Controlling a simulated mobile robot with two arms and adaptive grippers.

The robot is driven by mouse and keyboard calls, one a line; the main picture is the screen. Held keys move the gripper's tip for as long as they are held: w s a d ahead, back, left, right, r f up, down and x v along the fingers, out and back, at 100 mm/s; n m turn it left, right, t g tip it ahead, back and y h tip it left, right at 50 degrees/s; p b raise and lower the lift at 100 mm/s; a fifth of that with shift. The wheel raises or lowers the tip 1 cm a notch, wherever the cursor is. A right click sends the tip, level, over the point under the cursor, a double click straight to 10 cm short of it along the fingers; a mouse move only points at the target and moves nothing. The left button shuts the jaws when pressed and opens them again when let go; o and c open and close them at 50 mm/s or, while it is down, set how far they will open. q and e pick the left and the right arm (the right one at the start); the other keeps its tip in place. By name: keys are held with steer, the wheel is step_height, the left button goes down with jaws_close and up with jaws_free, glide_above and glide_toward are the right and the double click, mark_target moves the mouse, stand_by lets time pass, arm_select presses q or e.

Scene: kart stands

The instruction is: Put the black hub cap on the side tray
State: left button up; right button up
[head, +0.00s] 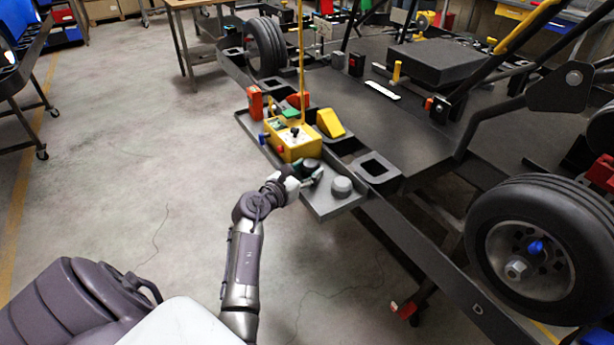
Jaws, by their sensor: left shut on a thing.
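The side tray (322,208) is a grey shelf along the near edge of the kart stand. My left gripper (314,178) is over the near end of the tray, and it is shut on the black hub cap (311,165). The cap is a small dark round thing, partly hidden by the fingers. I cannot tell whether it touches the tray. A grey round cap (342,187) sits on the tray just right of the gripper. My right gripper is out of view.
A yellow control box (291,141) with knobs and a tall yellow rod stands on the tray behind the gripper. A red block (255,102) and a yellow wedge (330,123) are farther back. A kart wheel (530,250) is at right.

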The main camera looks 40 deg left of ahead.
arm_select(q)
steer(key=shift+f+b, duration=0.35)
steer(key=shift+f, duration=0.2)
steer(key=o, duration=0.8)
steer(key=shift+s, duration=0.1)
steer(key=shift+o, duration=0.7)
steer(key=shift+d+f, duration=0.15)
steer(key=shift+r, duration=0.2)
steer(key=shift+r+p, duration=0.55)
steer(key=shift+r, duration=0.05)
steer(key=s+r, duration=0.1)
steer(key=s, duration=1)
steer(key=shift+s+r+b, duration=0.25)
steer(key=shift+s+b, duration=0.15)
